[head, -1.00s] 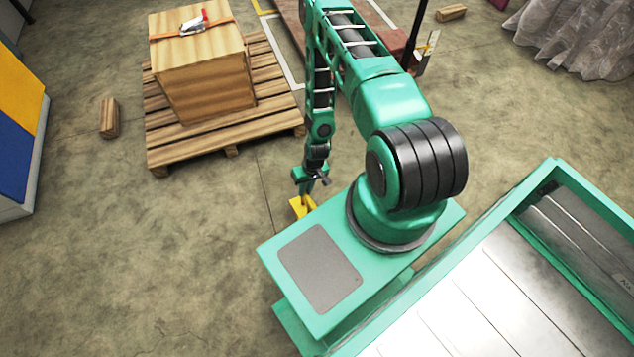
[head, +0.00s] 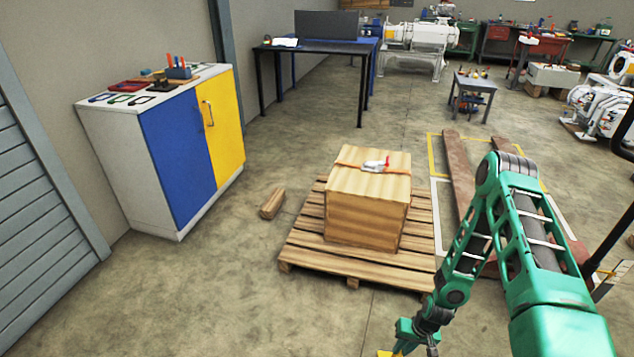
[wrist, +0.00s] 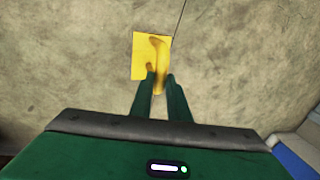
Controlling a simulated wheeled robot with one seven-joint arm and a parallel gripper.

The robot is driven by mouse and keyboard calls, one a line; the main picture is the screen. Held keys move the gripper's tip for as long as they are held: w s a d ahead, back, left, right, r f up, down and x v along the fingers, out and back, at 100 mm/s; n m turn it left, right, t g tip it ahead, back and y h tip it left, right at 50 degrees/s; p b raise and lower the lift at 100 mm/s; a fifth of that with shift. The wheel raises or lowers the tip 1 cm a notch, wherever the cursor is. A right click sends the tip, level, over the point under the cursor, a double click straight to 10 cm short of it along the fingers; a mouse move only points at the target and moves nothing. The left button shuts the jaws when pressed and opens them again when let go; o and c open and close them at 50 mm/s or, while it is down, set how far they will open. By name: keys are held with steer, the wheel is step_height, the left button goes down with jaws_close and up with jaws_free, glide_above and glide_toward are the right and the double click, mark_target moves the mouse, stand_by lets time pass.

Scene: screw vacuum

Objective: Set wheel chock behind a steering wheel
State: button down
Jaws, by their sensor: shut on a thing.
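A yellow wheel chock (wrist: 152,55) is held between the fingers of my gripper (wrist: 160,85) in the wrist view, with bare floor behind it. In the head view only a bit of the yellow chock (head: 390,353) shows at the bottom edge, just under my green gripper (head: 408,338). The gripper is shut on the chock. The lower part of the chock is cut off in the head view. No steering wheel can be made out in either view.
A wooden crate (head: 368,215) with an orange strap stands on a pallet (head: 310,250) beside my arm. A wood block (head: 272,203) lies left of the pallet. A blue and yellow cabinet (head: 180,150) stands at the left. The floor (head: 230,300) in the front left is clear.

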steer(key=w+r, duration=0.4)
steer(key=r, duration=0.7)
steer(key=w+a+r+n, duration=0.1)
steer(key=w+r, duration=0.3)
steer(key=r, duration=0.8)
steer(key=w+a+r+n, duration=0.1)
steer(key=w+r, duration=0.3)
steer(key=r, duration=0.8)
steer(key=shift+w+r, duration=0.15)
steer(key=shift+r, duration=0.1)
steer(key=shift+d+f, duration=0.1)
steer(key=shift+f, duration=0.05)
